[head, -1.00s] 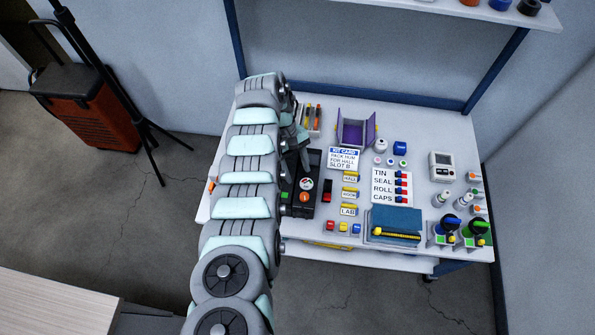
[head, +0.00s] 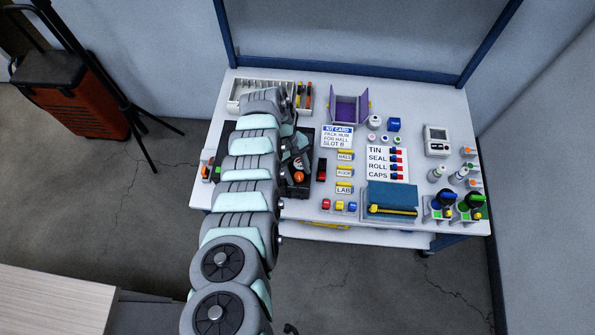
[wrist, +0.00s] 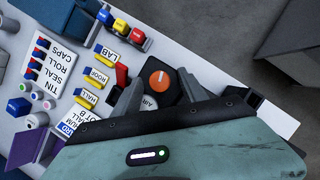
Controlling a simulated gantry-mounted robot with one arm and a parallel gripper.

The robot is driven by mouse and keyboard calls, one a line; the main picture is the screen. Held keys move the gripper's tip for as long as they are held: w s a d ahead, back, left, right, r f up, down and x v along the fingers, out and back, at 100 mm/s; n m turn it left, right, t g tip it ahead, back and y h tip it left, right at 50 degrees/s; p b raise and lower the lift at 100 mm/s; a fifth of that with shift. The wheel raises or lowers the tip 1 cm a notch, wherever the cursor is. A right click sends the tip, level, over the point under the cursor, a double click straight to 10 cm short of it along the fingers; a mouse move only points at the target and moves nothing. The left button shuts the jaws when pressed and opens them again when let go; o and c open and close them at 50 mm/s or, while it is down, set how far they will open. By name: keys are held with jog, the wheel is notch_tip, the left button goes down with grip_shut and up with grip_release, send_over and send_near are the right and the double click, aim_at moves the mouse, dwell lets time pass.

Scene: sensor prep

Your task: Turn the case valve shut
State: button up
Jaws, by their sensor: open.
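The black case (head: 303,191) lies at the left of the bench, partly hidden by my arm. Its round orange valve knob (head: 298,177) shows near the front edge of the case. In the wrist view the orange valve knob (wrist: 159,83) carries a pale line, set at a slant. A white AIR label (wrist: 149,103) is partly hidden beside it. My gripper (wrist: 160,76) is open, with one finger on each side of the knob in this view. I cannot tell whether the fingers touch it. In the head view my gripper (head: 297,153) is over the case, partly hidden.
A red and black switch (head: 321,170) stands close right of the case. Yellow-topped label blocks (head: 345,172), a kit card (head: 337,137) and a blue box (head: 392,197) lie farther right. A white tray (head: 236,97) is behind my arm.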

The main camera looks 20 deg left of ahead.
jog(key=shift+c, duration=0.2)
grip_shut()
dwell(0.3)
jog(key=shift+w, duration=0.1)
jog(key=m+b, duration=0.2)
jog(key=shift+w+m+g+y+b, duration=0.1)
jog(key=shift+m+g+y+b, duration=0.2)
jog(key=m+y+b, duration=0.1)
jog(key=m, duration=0.2)
jog(key=shift+d+g+b, duration=0.1)
jog(key=shift+g+b, duration=0.25)
jog(key=shift+g, duration=0.05)
jog(key=shift+d+r+m+g+y, duration=0.15)
jog(key=shift+m+y, duration=0.15)
jog(key=shift+m, duration=0.65)
jog(key=shift+f+m+g+y, duration=0.15)
jog(key=shift+m+y, duration=0.15)
jog(key=shift+m, duration=0.65)
jog(key=shift+r+m+y+p, duration=0.15)
jog(key=shift+m+y, duration=0.15)
jog(key=shift+m, duration=0.4)
jog(key=shift+m+y+p, duration=0.15)
jog(key=shift+m+y, duration=0.15)
jog(key=shift+m, duration=0.4)
jog(key=shift+w+m, duration=0.1)
jog(key=shift+m, duration=0.5)
